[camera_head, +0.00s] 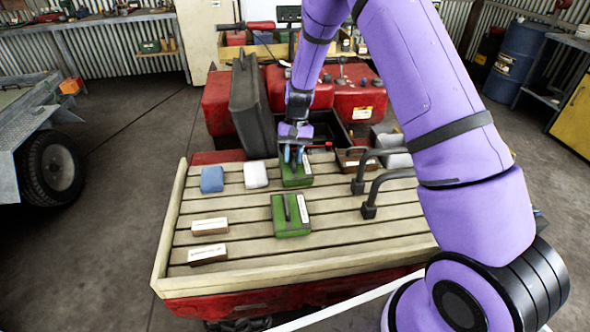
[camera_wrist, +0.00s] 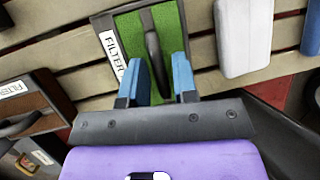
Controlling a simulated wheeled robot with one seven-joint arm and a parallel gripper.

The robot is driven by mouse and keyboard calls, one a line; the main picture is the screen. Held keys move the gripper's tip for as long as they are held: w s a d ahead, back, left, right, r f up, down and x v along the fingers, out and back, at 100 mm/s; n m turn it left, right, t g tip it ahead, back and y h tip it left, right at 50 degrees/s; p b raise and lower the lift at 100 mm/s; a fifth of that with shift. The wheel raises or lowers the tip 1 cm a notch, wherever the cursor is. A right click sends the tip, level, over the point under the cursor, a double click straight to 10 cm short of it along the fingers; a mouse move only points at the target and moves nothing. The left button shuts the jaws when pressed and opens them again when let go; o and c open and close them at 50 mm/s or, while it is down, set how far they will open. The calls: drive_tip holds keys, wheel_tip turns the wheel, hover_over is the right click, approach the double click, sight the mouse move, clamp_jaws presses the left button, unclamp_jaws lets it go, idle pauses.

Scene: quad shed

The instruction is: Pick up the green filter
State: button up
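A green filter (camera_head: 296,182) with a dark handle and a white label lies near the far edge of the slatted deck, partly hidden by my gripper (camera_head: 293,156). In the wrist view this green filter (camera_wrist: 172,35) has a grey frame and a label reading FILTER. My gripper (camera_wrist: 159,62) is open over it, its two blue fingers apart on either side of the handle. I cannot tell whether they touch it. A second green block (camera_head: 291,230) with a dark handle and a white label lies nearer on the deck.
A blue block (camera_head: 212,180) and a white block (camera_head: 256,175) lie left of the filter. Two small labelled boxes (camera_head: 209,227) (camera_head: 207,254) lie at the deck's left. A brown labelled item (camera_head: 350,160) and dark bent bars (camera_head: 370,207) stand to the right. A black seat (camera_head: 248,105) rises behind.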

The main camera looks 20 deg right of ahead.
drive_tip(key=shift+f, duration=0.1)
clamp_jaws()
wheel_tip(320, 180, up, 10)
idle(0.6)
